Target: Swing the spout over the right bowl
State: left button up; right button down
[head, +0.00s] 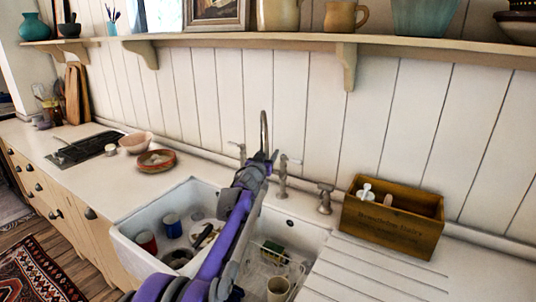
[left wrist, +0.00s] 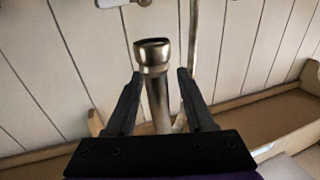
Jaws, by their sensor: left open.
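The metal tap spout (head: 264,128) rises at the back of the white double sink, behind my left gripper (head: 267,159). The gripper and purple arm hide its lower part and most of the divider, so I cannot tell exactly which bowl its mouth is over. In the left wrist view the spout's end (left wrist: 152,53) lies between the two fingers of my open gripper (left wrist: 159,78), with a gap on each side. The right bowl (head: 305,232) holds a wire rack, a green sponge and a pale cup. My right gripper is not in view.
The left bowl (head: 195,196) holds a red mug (head: 146,242), a blue mug (head: 172,226) and a pan. Tap handles (head: 283,176) flank the spout. A wooden box (head: 392,232) stands right of the sink. A shelf (head: 300,41) runs above along the wall.

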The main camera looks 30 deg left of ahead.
pick_arm(q)
jog(key=shift+s+d+f, duration=0.1)
jog(key=shift+s+f, duration=0.05)
jog(key=shift+s, duration=0.3)
jog(key=s+d+b, duration=0.1)
jog(key=s+b, duration=0.1)
jog(key=s, duration=0.7)
jog(key=shift+s+d, duration=0.25)
jog(key=shift+d, duration=0.1)
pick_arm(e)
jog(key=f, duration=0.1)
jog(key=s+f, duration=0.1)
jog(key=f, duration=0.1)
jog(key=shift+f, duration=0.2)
